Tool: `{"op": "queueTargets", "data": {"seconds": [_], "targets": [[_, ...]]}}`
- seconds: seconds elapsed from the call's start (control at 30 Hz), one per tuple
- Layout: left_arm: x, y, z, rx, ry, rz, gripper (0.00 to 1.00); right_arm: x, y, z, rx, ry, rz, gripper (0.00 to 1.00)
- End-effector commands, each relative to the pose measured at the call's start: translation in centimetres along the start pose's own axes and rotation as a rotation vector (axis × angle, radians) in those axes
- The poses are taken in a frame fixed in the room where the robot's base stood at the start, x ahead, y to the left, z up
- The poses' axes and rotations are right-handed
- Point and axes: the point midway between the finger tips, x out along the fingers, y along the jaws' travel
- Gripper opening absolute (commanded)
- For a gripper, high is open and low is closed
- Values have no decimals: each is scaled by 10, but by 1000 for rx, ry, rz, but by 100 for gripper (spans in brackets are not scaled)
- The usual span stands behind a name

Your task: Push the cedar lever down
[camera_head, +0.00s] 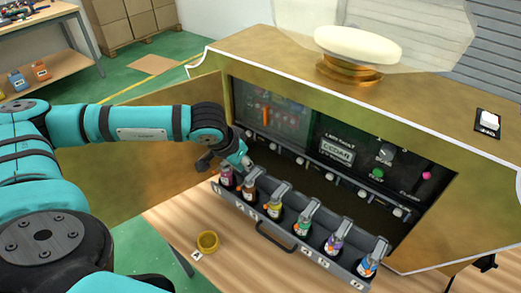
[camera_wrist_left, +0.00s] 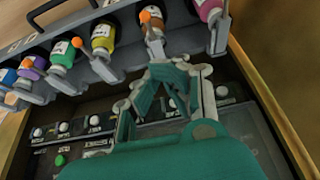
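A row of bottles with grey levers stands in the dark tray (camera_head: 283,237) of the machine. My left gripper (camera_head: 243,163) is over the left end of the tray, by the pink bottle (camera_head: 226,178) and the brown-orange bottle (camera_head: 249,189). In the left wrist view my left gripper (camera_wrist_left: 176,72) looks shut and empty. Its tips are just short of the grey lever (camera_wrist_left: 155,46) at the orange-topped bottle (camera_wrist_left: 151,18). My right gripper is not in view.
An open gold door (camera_head: 150,150) stands left of the machine, behind my left arm. White knobs (camera_head: 332,177) line the recess above the tray. A yellow round cup (camera_head: 207,241) sits on the wooden table (camera_head: 235,270). A pink knob (camera_head: 427,175) is at the panel's right.

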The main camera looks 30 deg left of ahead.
Motion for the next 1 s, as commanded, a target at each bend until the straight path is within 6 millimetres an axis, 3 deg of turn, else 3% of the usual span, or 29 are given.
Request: {"op": "queueTargets", "data": {"seconds": [1.0], "targets": [[-102,-1,-9,0,0,-1,0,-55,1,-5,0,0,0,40]]}}
